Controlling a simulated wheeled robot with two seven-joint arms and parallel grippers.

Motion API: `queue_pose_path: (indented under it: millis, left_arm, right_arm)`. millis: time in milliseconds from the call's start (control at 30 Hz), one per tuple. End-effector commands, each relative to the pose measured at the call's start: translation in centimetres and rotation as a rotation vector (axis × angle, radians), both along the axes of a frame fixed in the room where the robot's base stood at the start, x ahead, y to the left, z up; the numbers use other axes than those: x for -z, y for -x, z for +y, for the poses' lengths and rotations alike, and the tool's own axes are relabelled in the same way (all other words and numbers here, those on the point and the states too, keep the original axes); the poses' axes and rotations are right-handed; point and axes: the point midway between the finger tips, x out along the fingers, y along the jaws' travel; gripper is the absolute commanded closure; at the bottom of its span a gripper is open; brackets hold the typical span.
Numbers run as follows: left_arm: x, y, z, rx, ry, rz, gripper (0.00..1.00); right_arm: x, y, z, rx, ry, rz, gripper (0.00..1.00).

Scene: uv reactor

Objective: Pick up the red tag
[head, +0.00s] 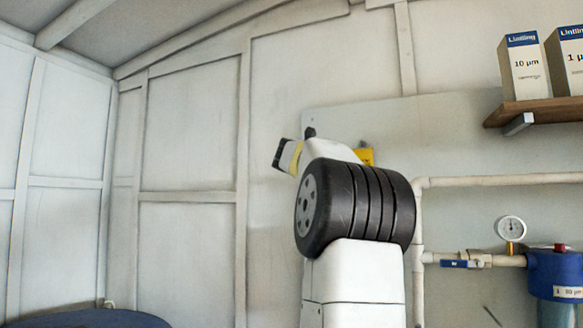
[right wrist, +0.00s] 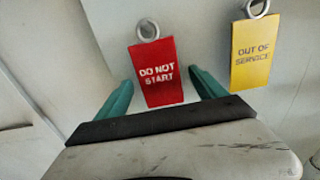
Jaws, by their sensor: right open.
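The red tag (right wrist: 155,72), lettered "DO NOT START", hangs by a metal ring against the pale wall board in the right wrist view. My right gripper (right wrist: 161,78) is open, with one green finger on each side of the tag's lower half. Gaps show between the tag and both fingers. I cannot tell how deep the tag sits between them. In the head view my right arm hides the red tag and the fingers. My left gripper is not in view.
A yellow "OUT OF SERVICE" tag (right wrist: 256,52) hangs close to the right of the red one; part of it shows in the head view (head: 366,156). Pipes (head: 480,181), a gauge (head: 511,229), a blue filter housing (head: 556,270) and a shelf (head: 540,110) with boxes are at right.

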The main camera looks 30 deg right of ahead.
Motion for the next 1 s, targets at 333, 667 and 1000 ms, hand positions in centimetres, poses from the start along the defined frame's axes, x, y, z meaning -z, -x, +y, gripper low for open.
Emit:
queue_pose_path:
  millis: [333,667,1000]
  left_arm:
    - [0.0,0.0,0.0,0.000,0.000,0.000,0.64]
    - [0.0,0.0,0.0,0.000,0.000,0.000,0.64]
    - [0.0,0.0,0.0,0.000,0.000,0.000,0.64]
  right_arm:
    - [0.0,0.0,0.0,0.000,-0.001,-0.001,0.67]
    - [-0.1,0.1,0.0,0.000,-0.001,-0.001,0.85]
    - [-0.7,1.8,2.1,-0.002,-0.001,-0.002,0.85]
